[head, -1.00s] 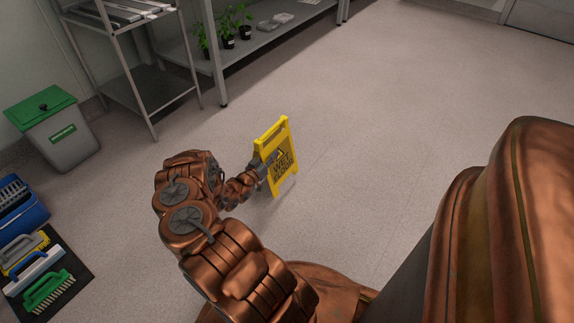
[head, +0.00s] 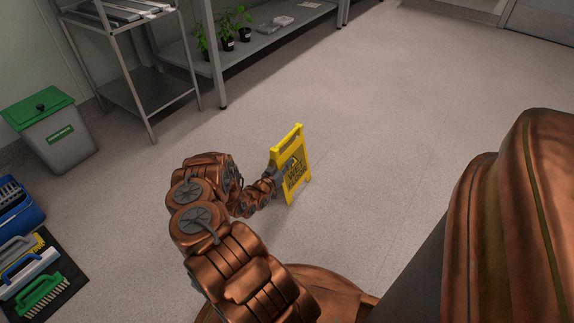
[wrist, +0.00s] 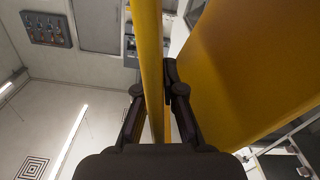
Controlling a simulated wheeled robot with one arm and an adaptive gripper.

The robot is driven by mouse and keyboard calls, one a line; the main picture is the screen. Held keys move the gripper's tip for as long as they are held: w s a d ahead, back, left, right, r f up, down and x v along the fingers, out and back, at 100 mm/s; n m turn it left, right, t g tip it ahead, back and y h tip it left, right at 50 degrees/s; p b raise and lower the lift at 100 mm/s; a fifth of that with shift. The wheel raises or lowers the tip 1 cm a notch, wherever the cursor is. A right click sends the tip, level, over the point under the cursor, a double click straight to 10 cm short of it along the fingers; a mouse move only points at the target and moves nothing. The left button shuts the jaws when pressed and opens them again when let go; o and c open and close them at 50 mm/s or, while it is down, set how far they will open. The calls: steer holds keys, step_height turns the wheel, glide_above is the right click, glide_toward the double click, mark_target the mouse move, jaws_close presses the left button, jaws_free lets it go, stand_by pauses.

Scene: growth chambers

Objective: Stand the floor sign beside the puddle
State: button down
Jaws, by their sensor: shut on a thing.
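The yellow floor sign (head: 296,172) with dark lettering is near the middle of the head view, roughly upright. My gripper (head: 282,172) is shut on the sign's left edge. In the wrist view, the fingers of my gripper (wrist: 168,88) close on a narrow yellow edge of the sign (wrist: 150,60), and a broad yellow panel fills the right. I cannot tell whether the sign's feet touch the floor. No puddle can be made out in either view.
A grey bin with a green lid (head: 55,135) stands at the left. A metal trolley (head: 150,95) and a shelf with potted plants (head: 265,40) stand at the back. The floor to the right is open.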

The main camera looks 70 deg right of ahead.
steer(key=c, duration=1.7)
jaws_free()
steer(key=shift+f, duration=0.1)
steer(key=shift+c, duration=0.2)
steer(key=o, duration=0.4)
steer(key=shift+o, duration=0.2)
steer(key=shift+w+a+r, duration=0.1)
steer(key=shift+a+r, duration=0.1)
steer(key=shift+a, duration=0.05)
steer(key=p+v, duration=0.2)
steer(key=v, duration=0.9)
steer(key=shift+a+p, duration=0.25)
steer(key=shift+p, duration=0.15)
steer(key=shift+w+f, duration=0.1)
steer(key=shift+w, duration=0.05)
